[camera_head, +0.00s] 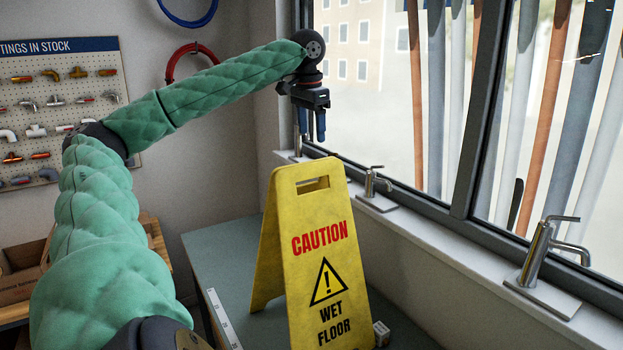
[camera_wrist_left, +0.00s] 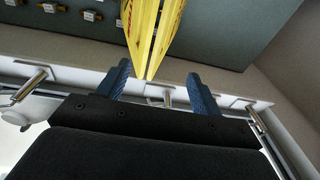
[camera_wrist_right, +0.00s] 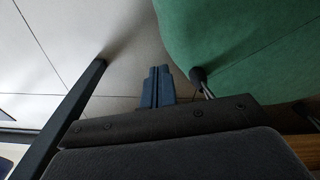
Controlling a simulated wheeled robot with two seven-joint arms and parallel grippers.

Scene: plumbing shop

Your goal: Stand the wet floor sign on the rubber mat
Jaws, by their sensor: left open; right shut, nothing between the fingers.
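The yellow wet floor sign (camera_head: 323,265) stands upright with its legs spread on a grey-green bench top (camera_head: 215,250). Its feet are partly cut off by the lower picture edge. My left gripper (camera_head: 312,128) is open and empty, above and just behind the sign's top, near the window. In the left wrist view the sign (camera_wrist_left: 152,30) shows between and beyond the open left fingers (camera_wrist_left: 159,75), with no clear contact. My right gripper (camera_wrist_right: 158,72) is shut and empty, away from the sign; it is out of the head view. I cannot make out a separate rubber mat.
Taps on plates (camera_head: 543,258) line the window sill at the right. A small grey block (camera_head: 381,333) sits beside the sign's foot, and a white measuring strip (camera_head: 222,318) runs along the bench's left edge. A cardboard box (camera_head: 20,275) is at far left.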

